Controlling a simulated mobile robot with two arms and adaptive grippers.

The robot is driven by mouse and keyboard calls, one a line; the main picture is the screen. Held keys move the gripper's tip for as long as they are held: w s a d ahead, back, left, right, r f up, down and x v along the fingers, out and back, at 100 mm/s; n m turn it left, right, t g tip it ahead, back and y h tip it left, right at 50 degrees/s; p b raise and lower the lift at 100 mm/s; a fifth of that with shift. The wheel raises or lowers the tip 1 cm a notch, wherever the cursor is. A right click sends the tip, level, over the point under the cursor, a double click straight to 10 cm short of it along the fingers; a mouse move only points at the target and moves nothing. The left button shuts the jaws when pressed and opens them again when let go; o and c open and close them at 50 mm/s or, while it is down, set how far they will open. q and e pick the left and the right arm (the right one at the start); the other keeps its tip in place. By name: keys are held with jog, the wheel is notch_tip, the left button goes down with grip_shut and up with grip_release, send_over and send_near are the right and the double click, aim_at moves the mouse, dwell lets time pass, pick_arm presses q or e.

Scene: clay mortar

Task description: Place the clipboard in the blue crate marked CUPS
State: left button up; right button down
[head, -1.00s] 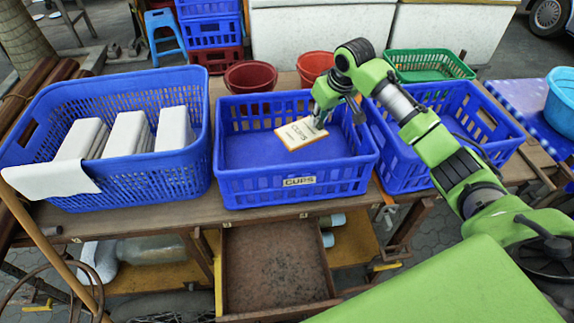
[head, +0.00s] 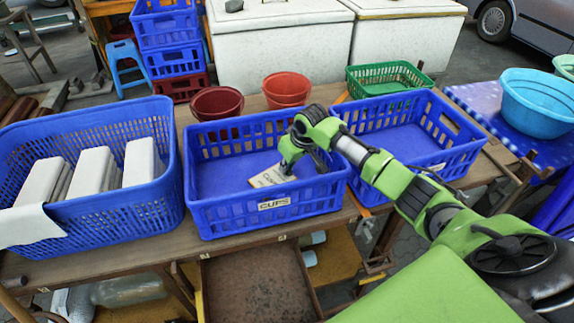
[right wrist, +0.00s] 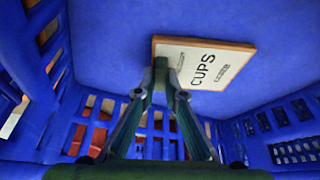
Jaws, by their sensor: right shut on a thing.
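The clipboard (head: 268,178) is a small tan board with a white sheet, with the word CUPS readable in the right wrist view (right wrist: 208,66). It is inside the blue crate marked CUPS (head: 275,204), low and close to the crate floor. I cannot tell whether it touches the floor. My right gripper (head: 287,171) reaches down into the crate and is shut on the clipboard's edge. In the right wrist view, the fingers (right wrist: 161,66) meet at that edge. My left gripper is not in view.
A blue basket (head: 150,215) with white blocks stands left of the crate, and another blue crate (head: 400,165) stands right. Red buckets (head: 287,88) and a green basket (head: 375,82) are behind. An open drawer (head: 258,285) lies below. The CUPS crate's left side is empty.

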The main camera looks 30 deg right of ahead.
jog(key=c, duration=2.1)
grip_release()
jog(key=v, duration=1.2)
